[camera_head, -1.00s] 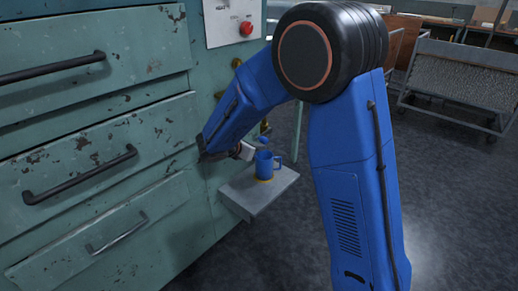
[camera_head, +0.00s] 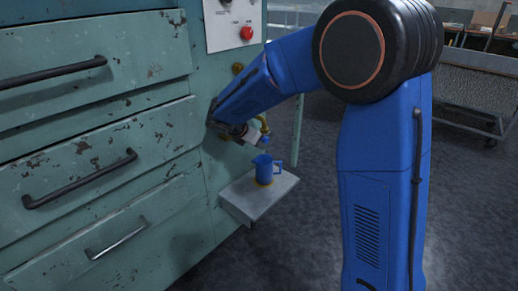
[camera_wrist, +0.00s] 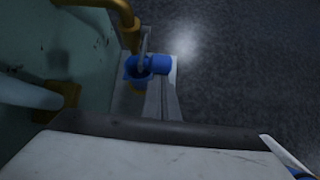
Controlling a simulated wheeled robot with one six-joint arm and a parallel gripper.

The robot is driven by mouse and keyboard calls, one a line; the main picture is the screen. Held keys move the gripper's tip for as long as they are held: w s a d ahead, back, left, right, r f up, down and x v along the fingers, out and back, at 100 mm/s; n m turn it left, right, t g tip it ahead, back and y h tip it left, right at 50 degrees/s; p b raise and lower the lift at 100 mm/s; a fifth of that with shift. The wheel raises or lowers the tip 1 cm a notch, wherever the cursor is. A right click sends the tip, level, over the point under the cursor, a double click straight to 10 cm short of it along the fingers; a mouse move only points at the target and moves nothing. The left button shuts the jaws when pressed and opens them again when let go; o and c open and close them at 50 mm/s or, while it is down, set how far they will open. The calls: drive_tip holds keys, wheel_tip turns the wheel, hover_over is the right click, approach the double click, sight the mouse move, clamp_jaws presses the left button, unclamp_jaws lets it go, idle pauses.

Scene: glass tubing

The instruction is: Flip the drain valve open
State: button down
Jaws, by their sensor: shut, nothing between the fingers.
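The drain valve is on a brass pipe (camera_head: 262,123) on the cabinet side. In the wrist view, the brass pipe (camera_wrist: 125,15) enters from the top, with a thin grey lever and a blue grip (camera_wrist: 162,64) below it. A small blue end (camera_head: 264,138) shows above the jug in the head view. The blue jug (camera_head: 264,167) stands upright on a small grey shelf; in the wrist view, the jug (camera_wrist: 136,74) is partly hidden by the lever. My gripper (camera_head: 253,145) is shut and empty, close beside the valve. I cannot tell whether it touches the lever.
A panel with a red button (camera_head: 246,33) is above the valve. The shelf (camera_head: 242,200) sticks out below. A metal cart (camera_head: 475,90) stands far right. The floor between is clear.

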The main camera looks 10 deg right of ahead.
drive_tip(key=shift+g+y, duration=0.3)
drive_tip(key=shift+w+d+r, duration=0.2)
drive_tip(key=shift+d+r, duration=0.1)
drive_tip(key=shift+r, duration=0.4)
drive_tip(key=shift+w+d+r, duration=0.15)
drive_tip(key=shift+d+r, duration=0.1)
drive_tip(key=shift+r, duration=0.5)
drive_tip(key=shift+w+d+r, duration=0.2)
drive_tip(key=shift+d+r, duration=0.1)
drive_tip(key=shift+r, duration=0.4)
drive_tip(key=shift+w+d+r, duration=0.45)
drive_tip(key=shift+d+r, duration=0.1)
drive_tip(key=shift+r, duration=0.25)
drive_tip(key=shift+w+d+r, duration=0.5)
drive_tip(key=shift+d+r, duration=0.1)
drive_tip(key=shift+d, duration=0.1)
